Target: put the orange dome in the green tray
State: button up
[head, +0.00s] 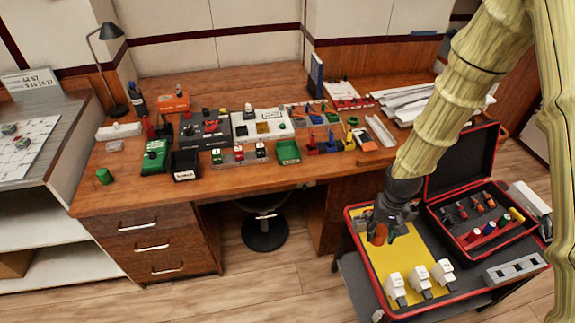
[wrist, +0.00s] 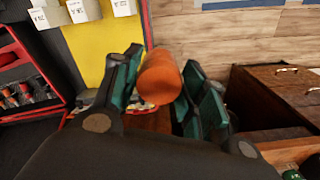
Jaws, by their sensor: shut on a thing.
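The orange dome (head: 378,234) is held in my gripper (head: 384,222), above the yellow lining of the open red-edged case. In the wrist view the orange dome (wrist: 159,76) looks like a rounded orange cylinder between the teal fingers of my gripper (wrist: 162,88). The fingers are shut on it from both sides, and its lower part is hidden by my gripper. The green tray (head: 288,152) lies on the wooden desk, up and left of my gripper, and looks empty. It cannot be made out in the wrist view.
White labelled blocks (head: 420,280) stand in the yellow case (head: 366,262) near my gripper.

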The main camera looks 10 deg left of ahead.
aim_at(289, 155)
jog(key=u, duration=0.75)
jog(key=i, duration=1)
jog(key=z, duration=0.05)
